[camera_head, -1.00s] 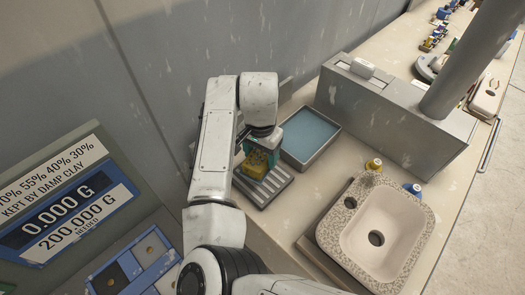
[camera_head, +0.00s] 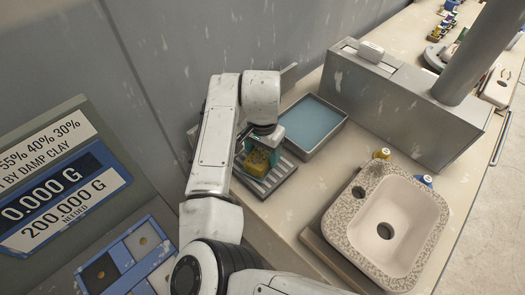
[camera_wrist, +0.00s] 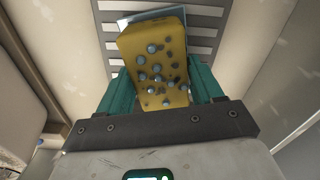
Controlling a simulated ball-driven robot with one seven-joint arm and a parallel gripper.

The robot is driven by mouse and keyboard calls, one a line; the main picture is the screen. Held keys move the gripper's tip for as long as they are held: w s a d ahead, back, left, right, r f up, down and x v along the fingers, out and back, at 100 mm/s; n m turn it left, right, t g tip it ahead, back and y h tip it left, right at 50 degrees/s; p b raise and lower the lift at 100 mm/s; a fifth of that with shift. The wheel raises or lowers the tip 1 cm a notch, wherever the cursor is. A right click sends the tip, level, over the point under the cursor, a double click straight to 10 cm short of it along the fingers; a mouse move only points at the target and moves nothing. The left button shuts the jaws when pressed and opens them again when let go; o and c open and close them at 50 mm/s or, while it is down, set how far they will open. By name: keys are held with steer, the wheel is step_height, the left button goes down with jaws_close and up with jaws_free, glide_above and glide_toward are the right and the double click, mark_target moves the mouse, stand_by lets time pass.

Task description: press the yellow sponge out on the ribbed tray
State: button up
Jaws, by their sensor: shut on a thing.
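The yellow sponge (camera_head: 257,161) is between the teal fingers of my gripper (camera_head: 262,152). In the wrist view the sponge (camera_wrist: 156,62) shows blue-grey spots and dark holes on its face, with a teal finger on each side of it. My gripper (camera_wrist: 158,85) is shut on it. The ribbed tray (camera_head: 277,182) lies under the sponge, grey with raised bars; its bars (camera_wrist: 198,32) also show behind the sponge in the wrist view. I cannot tell whether the sponge touches the bars.
A grey basin of blue water (camera_head: 310,122) stands right behind the ribbed tray. A speckled sink (camera_head: 388,222) is to the right, with a yellow-capped bottle (camera_head: 381,153) and a blue-capped one (camera_head: 425,180) by its rim. A display panel (camera_head: 62,195) reads 0.000 G.

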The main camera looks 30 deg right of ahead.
steer(key=shift+f, duration=0.65)
stand_by(2.2)
step_height(320, 180, up, 7)
steer(key=p, duration=0.6)
steer(key=shift+r+p, duration=0.15)
steer(key=shift+p, duration=0.15)
